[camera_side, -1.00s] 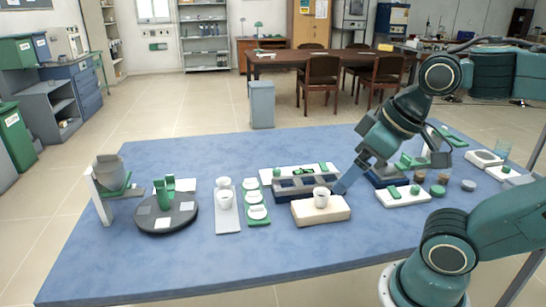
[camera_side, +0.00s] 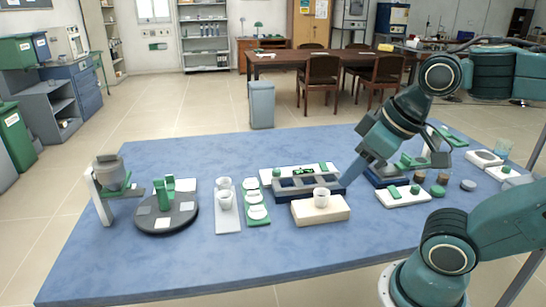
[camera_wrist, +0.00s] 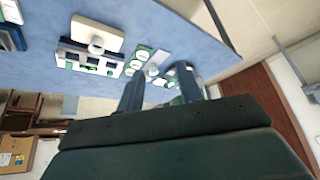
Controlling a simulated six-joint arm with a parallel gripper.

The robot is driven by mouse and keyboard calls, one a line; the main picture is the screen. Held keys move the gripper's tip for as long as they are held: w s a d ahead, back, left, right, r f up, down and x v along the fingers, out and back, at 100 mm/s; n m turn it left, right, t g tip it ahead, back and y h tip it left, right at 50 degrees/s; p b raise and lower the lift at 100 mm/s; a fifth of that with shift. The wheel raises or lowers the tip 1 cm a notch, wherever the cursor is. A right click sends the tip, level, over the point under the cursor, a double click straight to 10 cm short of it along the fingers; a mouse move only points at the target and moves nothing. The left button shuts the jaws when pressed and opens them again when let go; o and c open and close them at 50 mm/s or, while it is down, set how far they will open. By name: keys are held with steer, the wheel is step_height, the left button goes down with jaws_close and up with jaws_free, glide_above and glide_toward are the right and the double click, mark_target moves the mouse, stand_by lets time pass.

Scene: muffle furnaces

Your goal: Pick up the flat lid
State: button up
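Several white round lids (camera_side: 257,198) lie on a narrow green tray (camera_side: 265,222) in the middle of the blue table. The tray also shows in the wrist view (camera_wrist: 140,53), small and far off. I cannot tell which lid is the flat one. My gripper (camera_side: 346,183) points down and left, to the right of the tray, near a cream block and a dark rack. In the wrist view its two fingers (camera_wrist: 158,76) stand apart with no object held between them.
A white cup (camera_side: 321,197) stands on the cream block (camera_side: 328,213). A dark rack (camera_side: 290,188) is behind it. Left of the lids are a white plate (camera_side: 228,224) with cups, a dark round turntable (camera_side: 160,222) and a stand (camera_side: 102,200). The front table strip is clear.

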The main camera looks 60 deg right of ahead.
steer(key=shift+w, duration=0.1)
steer(key=w+d+f+n+g, duration=0.1)
steer(key=w+d+n+g, duration=0.1)
steer(key=w, duration=0.7)
steer(key=w+d+n+g, duration=0.1)
steer(key=w+d+n, duration=0.2)
steer(key=w, duration=0.6)
steer(key=w+d+f+n+g, duration=0.1)
steer(key=w+d+f+n, duration=0.1)
steer(key=w+f, duration=0.4)
steer(key=w+d+f+n+g, duration=0.1)
steer(key=w+d+f+n, duration=0.1)
steer(key=w+d+f, duration=0.2)
step_height(320, 180, down, 4)
steer(key=w, duration=0.2)
steer(key=shift+w+d+g, duration=0.3)
steer(key=shift+w+d, duration=0.05)
steer(key=shift+w, duration=0.05)
steer(key=shift+f, duration=0.15)
glide_above(258, 206)
steer(key=shift+f, duration=4.2)
